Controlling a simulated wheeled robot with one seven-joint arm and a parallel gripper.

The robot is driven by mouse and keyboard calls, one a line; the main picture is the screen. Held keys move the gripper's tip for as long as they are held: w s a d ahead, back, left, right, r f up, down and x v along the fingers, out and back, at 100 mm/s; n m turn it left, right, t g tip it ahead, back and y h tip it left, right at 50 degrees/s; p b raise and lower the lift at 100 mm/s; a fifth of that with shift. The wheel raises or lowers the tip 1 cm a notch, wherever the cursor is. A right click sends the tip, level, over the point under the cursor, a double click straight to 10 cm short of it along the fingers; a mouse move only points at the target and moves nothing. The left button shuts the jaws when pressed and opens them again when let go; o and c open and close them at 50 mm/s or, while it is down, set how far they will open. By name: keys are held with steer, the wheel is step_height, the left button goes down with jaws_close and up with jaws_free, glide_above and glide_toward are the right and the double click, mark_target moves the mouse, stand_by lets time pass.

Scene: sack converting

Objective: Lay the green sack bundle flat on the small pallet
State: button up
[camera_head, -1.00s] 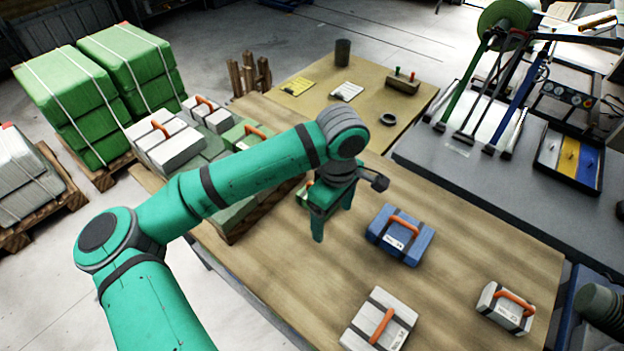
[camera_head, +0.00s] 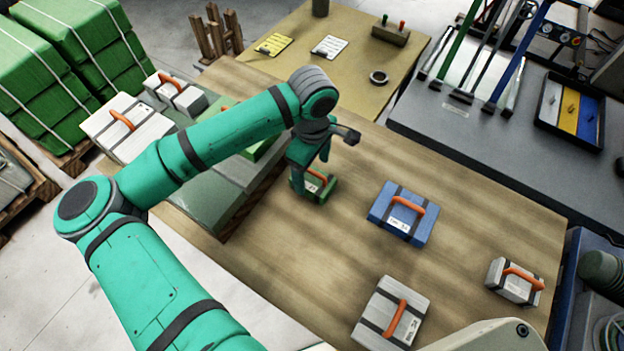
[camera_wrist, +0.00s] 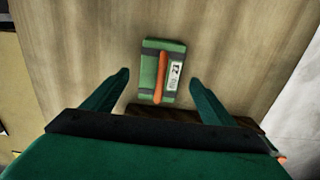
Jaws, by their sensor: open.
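The green sack bundle (camera_head: 322,190) lies on the wooden table, with dark bands, an orange handle and a white label. In the wrist view the bundle (camera_wrist: 175,52) shows whole, ahead of and between the fingers. My gripper (camera_head: 311,174) is open and empty above the bundle, partly covering it in the head view. In the wrist view the gripper (camera_wrist: 160,82) has its fingers spread wider than the bundle. The small pallet (camera_head: 252,213) is on the table just left of the bundle, bearing stacked sack bundles; my arm hides part of it.
A blue bundle (camera_head: 403,212), a grey bundle (camera_head: 389,312) and a smaller grey bundle (camera_head: 515,281) lie to the right on the table. White bundles (camera_head: 120,128) sit on the stack at left. Bare tabletop (camera_head: 330,262) lies between them.

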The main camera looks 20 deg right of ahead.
mark_target(313, 179)
steer(key=shift+f, duration=2.6)
steer(key=shift+s, duration=0.1)
steer(key=c, duration=1.3)
steer(key=shift+r, duration=0.1)
